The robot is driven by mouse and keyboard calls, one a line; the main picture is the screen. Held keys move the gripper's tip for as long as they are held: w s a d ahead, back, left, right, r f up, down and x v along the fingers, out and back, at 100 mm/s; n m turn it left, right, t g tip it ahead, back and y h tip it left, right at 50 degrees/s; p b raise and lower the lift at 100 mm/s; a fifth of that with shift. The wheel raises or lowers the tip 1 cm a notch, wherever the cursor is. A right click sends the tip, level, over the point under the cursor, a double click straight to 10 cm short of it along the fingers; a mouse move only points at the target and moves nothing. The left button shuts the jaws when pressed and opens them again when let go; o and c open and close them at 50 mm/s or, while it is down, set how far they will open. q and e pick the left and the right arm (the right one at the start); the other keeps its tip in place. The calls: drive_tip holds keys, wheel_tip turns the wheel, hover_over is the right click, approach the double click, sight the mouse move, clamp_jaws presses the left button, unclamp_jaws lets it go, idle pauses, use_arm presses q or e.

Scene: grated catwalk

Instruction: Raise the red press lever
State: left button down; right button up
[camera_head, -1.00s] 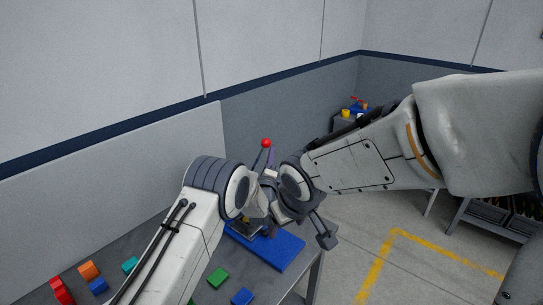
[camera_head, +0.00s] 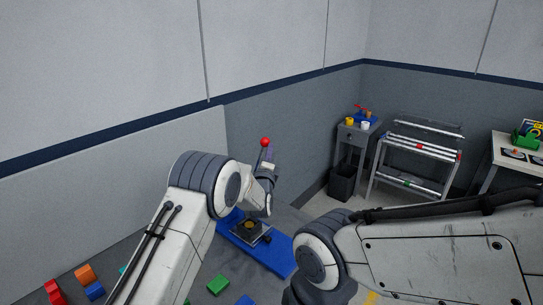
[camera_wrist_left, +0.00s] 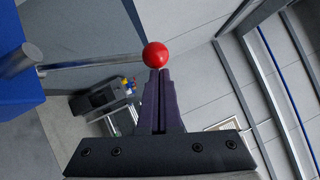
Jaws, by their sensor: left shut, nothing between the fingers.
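The press lever's red ball knob (camera_head: 264,142) stands above the press in the head view. In the left wrist view, the red knob (camera_wrist_left: 155,55) sits on a metal rod (camera_wrist_left: 95,62) coming from the left, by a blue part. My left gripper (camera_head: 270,157) is beside the knob, its purple fingers closed together. In the wrist view the closed fingertips (camera_wrist_left: 160,72) are right at the knob, which is not between them; I cannot tell if they touch. The press's blue base (camera_head: 280,258) lies on the table. My right gripper is out of view.
Colored blocks, including a green one (camera_head: 218,284) and an orange one (camera_head: 85,274), lie on the grey table. A small stand (camera_head: 350,137), a dark bin (camera_head: 343,183) and a metal rack (camera_head: 415,165) stand farther back. My right arm covers the lower right.

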use_arm(q)
drive_tip(key=shift+a+r, duration=0.1)
drive_tip(key=shift+a, duration=0.05)
drive_tip(key=s+d+f+n+g+h+b, duration=0.1)
drive_tip(key=s+d+f+n+g+b, duration=0.2)
drive_tip(key=s, duration=0.7)
drive_tip(key=s+f+n+g+b, duration=0.1)
drive_tip(key=s+f+n+g, duration=0.15)
drive_tip(key=s+g, duration=0.45)
drive_tip(key=s+d+f+n+g+h+b, duration=0.1)
drive_tip(key=s+d+f+n+b, duration=0.15)
drive_tip(key=s, duration=0.95)
drive_tip(key=s+a+f+n+g+y, duration=0.1)
drive_tip(key=s+a+n+g, duration=0.1)
drive_tip(key=s, duration=0.6)
drive_tip(key=s+a+f+n+g+y, duration=0.1)
drive_tip(key=s+a+n+g, duration=0.2)
drive_tip(key=s, duration=0.6)
drive_tip(key=s+a+f+n+g+y+b, duration=0.1)
drive_tip(key=s+a+g, duration=0.3)
drive_tip(key=s, duration=0.5)
drive_tip(key=shift+s+a+f+n+y, duration=0.2)
drive_tip(key=shift+a+f+n+y, duration=0.3)
drive_tip(key=shift+a+n, duration=0.5)
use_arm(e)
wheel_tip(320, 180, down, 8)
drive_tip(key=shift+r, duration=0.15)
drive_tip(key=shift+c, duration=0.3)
